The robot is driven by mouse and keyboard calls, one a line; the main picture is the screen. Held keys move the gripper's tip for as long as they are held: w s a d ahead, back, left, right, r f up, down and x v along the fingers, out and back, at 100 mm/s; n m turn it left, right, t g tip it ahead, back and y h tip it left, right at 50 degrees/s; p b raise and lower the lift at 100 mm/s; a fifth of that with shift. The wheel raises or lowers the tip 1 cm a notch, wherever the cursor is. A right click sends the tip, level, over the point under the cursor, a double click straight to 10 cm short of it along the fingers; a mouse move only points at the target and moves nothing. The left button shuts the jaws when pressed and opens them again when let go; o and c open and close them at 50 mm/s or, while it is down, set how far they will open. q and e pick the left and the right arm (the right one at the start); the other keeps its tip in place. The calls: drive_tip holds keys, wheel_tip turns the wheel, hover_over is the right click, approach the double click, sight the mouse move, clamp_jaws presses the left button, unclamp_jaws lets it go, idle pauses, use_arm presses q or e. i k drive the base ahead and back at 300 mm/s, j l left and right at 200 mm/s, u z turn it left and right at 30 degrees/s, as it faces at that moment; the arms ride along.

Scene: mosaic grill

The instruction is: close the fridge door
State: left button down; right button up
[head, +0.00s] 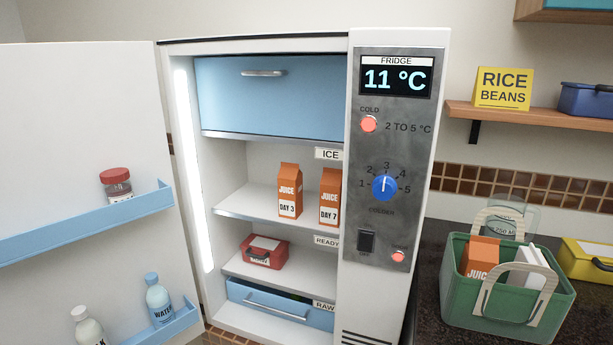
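The fridge (225,160) stands in the middle of the head view with its inside lit and exposed. Its white door (75,130) stands wide open to the left, hinged at the fridge's left side. The door's inner face carries blue shelves (90,221) holding a red-lidded jar (117,185), a water bottle (158,298) and another white bottle (88,328). The door's outer left and lower parts run out of the picture. Neither of my grippers shows in the head view.
Inside are juice cartons (289,190), a red box (264,251) and blue drawers (270,98). The control panel (390,160) reads 11 °C. A green basket (500,305) stands on the dark counter at right, beside a yellow box (590,258). A wooden shelf (540,115) is above.

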sight(72, 113)
drive_tip(key=j+z, duration=0.15)
drive_tip(key=j, duration=2.05)
drive_tip(key=j+z, duration=0.1)
drive_tip(key=j, duration=0.4)
drive_tip(key=k+j+z, duration=0.1)
drive_tip(key=j, duration=0.35)
drive_tip(key=j+z, duration=0.45)
drive_tip(key=j, duration=0.5)
drive_tip(key=j+z, duration=0.3)
drive_tip(key=k+j+z, duration=0.15)
drive_tip(key=j+z, duration=0.15)
drive_tip(key=j, duration=0.2)
drive_tip(key=j+z, duration=0.25)
drive_tip(key=j, duration=0.2)
drive_tip(key=j+z, duration=0.3)
drive_tip(key=j, duration=0.2)
drive_tip(key=i+j+z, duration=0.2)
drive_tip(key=j, duration=0.55)
drive_tip(key=k, duration=0.1)
